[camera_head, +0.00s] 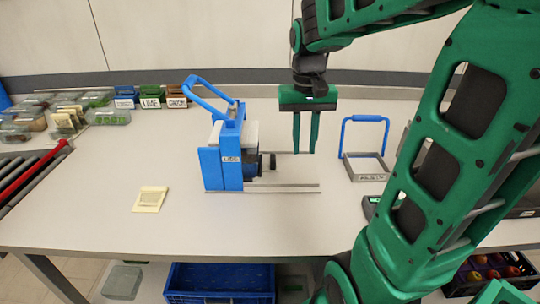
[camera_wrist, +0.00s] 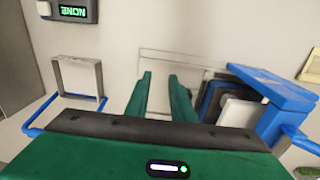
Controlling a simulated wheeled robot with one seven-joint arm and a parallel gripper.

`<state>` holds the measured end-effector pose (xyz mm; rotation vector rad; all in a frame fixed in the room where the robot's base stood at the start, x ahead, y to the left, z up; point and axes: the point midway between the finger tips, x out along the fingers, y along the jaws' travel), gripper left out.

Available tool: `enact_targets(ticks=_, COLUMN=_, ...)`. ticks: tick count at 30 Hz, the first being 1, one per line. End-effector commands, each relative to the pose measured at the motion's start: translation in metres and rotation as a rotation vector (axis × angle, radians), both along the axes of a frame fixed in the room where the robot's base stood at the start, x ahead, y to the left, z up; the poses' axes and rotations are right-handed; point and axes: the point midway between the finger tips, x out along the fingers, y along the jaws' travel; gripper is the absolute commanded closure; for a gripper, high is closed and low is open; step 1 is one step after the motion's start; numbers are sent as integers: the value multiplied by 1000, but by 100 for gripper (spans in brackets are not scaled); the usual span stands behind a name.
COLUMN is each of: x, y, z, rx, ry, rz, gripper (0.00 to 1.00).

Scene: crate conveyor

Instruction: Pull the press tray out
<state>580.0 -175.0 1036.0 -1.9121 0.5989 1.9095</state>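The blue press (camera_head: 225,165) stands on the table, with a blue lever arched over its top; it also shows at the right of the wrist view (camera_wrist: 270,88). Two thin rails (camera_head: 290,189) run from it to the right. A dark block with a round part (camera_head: 266,164) sits at the press's right side; I cannot tell whether it belongs to a tray. My gripper (camera_head: 304,150) points down above the rails, right of the press. Its two fingers (camera_wrist: 161,85) are apart with nothing between them. No tray inside the press can be made out.
A grey frame-like holder (camera_head: 366,177) with an upright blue handle stands to the right, apart from the press. A pale note block (camera_head: 150,199) lies front left. Small labelled bins (camera_head: 150,97) and clear containers stand back left. The front middle of the table is clear.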

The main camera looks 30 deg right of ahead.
Motion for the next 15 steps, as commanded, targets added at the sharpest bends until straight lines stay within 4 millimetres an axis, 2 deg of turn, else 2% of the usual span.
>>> enact_targets(ticks=1, x=20, y=2, z=3, rx=2, ry=1, rz=3, gripper=78)
enact_targets(ticks=6, x=73, y=12, z=10, rx=18, ry=-3, rz=8, gripper=78)
enact_targets(ticks=10, x=98, y=18, z=13, rx=29, ry=-6, rz=9, gripper=78)
enact_targets(ticks=15, x=111, y=22, z=12, rx=37, ry=-8, rz=11, gripper=78)
